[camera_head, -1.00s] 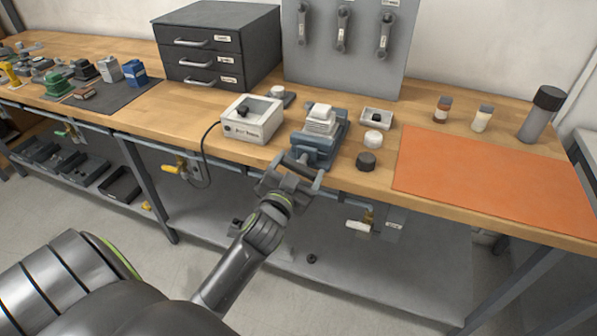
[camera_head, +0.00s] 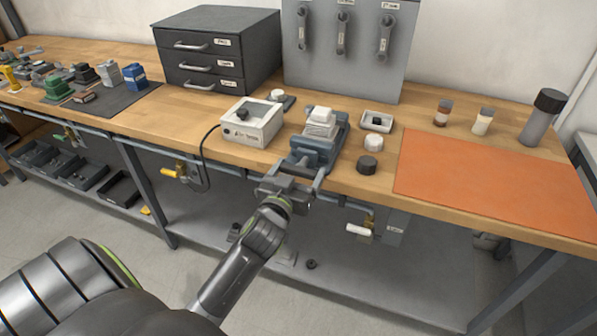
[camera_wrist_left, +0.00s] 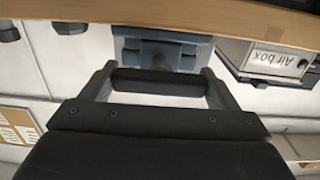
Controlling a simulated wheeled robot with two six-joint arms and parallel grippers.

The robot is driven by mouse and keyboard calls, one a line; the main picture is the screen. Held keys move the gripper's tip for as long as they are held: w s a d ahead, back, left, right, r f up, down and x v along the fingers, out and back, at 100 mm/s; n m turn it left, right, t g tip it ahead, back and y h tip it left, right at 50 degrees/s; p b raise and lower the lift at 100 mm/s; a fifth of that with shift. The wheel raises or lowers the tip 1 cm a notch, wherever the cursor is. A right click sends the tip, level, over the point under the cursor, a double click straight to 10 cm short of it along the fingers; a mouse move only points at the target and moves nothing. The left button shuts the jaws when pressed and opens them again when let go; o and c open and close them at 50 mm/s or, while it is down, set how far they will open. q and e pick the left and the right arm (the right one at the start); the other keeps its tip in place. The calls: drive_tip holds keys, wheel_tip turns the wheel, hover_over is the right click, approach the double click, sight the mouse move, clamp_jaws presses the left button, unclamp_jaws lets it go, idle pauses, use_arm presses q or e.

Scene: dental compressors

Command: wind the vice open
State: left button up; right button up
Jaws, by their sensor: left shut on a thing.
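The blue-grey vice (camera_head: 318,150) stands at the bench's front edge, with a pale block (camera_head: 320,122) on top at its jaws. It also shows in the left wrist view (camera_wrist_left: 190,52). Its handle bar (camera_wrist_left: 160,82) lies crosswise between the fingers of my left gripper (camera_head: 292,178), which is shut on it below the vice's front. In the left wrist view the screw rod runs from the bar up to the vice body. Whether the jaws clamp the block cannot be told. My right gripper is not in view.
A white air box (camera_head: 252,122) with a cable stands left of the vice. A dark round knob (camera_head: 367,163) and a white one (camera_head: 373,140) stand to its right. An orange mat (camera_head: 490,175) covers the bench's right side. Yellow-handled and white-handled valves hang below the edge.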

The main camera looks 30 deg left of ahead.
use_arm(q)
drive_tip(key=shift+f, duration=0.15)
drive_tip(key=o, duration=0.9)
drive_tip(key=b+v, duration=0.1)
drive_tip(key=v, duration=1.6)
drive_tip(key=shift+s, duration=0.25)
